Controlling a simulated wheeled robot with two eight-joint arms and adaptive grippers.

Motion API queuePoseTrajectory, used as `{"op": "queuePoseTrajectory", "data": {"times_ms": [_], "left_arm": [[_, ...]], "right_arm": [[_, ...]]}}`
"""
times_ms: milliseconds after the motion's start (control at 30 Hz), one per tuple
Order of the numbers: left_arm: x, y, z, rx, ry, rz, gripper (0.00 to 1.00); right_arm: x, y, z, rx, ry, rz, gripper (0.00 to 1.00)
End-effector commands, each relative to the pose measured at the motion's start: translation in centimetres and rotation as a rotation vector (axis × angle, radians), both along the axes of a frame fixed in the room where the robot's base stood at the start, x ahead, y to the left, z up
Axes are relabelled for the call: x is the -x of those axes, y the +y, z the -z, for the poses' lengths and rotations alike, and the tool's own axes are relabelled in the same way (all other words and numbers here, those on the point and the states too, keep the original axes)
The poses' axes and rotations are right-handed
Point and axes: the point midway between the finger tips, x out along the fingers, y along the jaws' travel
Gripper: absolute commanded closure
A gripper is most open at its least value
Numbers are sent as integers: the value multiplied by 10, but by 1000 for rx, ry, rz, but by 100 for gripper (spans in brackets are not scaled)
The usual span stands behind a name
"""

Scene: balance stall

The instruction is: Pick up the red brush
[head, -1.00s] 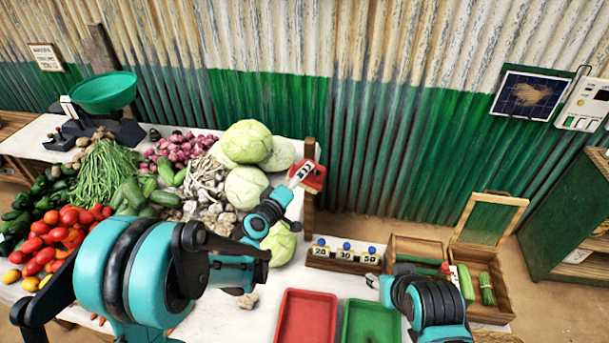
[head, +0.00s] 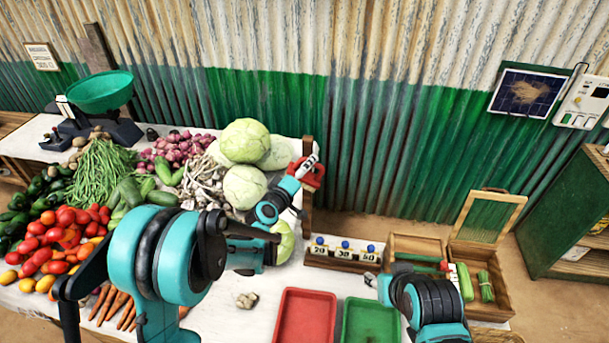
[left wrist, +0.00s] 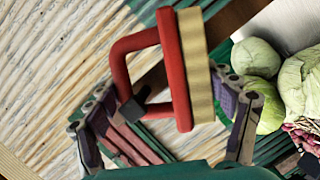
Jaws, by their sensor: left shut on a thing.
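The red brush (head: 318,175) is up in the air in front of the corrugated wall, beside a brown post. In the left wrist view the brush (left wrist: 178,70) shows a red body with a loop handle and a cream bristle side. My left gripper (head: 306,166) is shut on the brush; its fingers show on either side of it in the left wrist view. My right gripper (head: 371,280) is low at the right, near the green tray. Its fingers are too small to tell whether they are open.
Cabbages (head: 245,185) and other vegetables cover the table at the left. A red tray (head: 305,317) and a green tray (head: 370,320) lie at the front. A box with price tags (head: 344,253) and wooden crates (head: 495,300) stand behind them. A green scale (head: 100,92) is at the back left.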

Motion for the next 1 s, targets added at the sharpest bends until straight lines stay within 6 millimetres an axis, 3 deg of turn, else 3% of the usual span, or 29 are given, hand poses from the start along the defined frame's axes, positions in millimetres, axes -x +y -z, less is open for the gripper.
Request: {"op": "queuePoseTrajectory", "data": {"times_ms": [167,367,567,1000], "left_arm": [[0,0,-1,0,0,1,55],[0,0,-18,0,0,0,55],[33,17,-16,1,0,-2,55],[128,63,-15,1,0,-2,55]], "right_arm": [[0,0,0,0,0,0,60],[0,0,-6,0,0,0,60],[0,0,-5,0,0,0,60],[0,0,-7,0,0,0,60]]}}
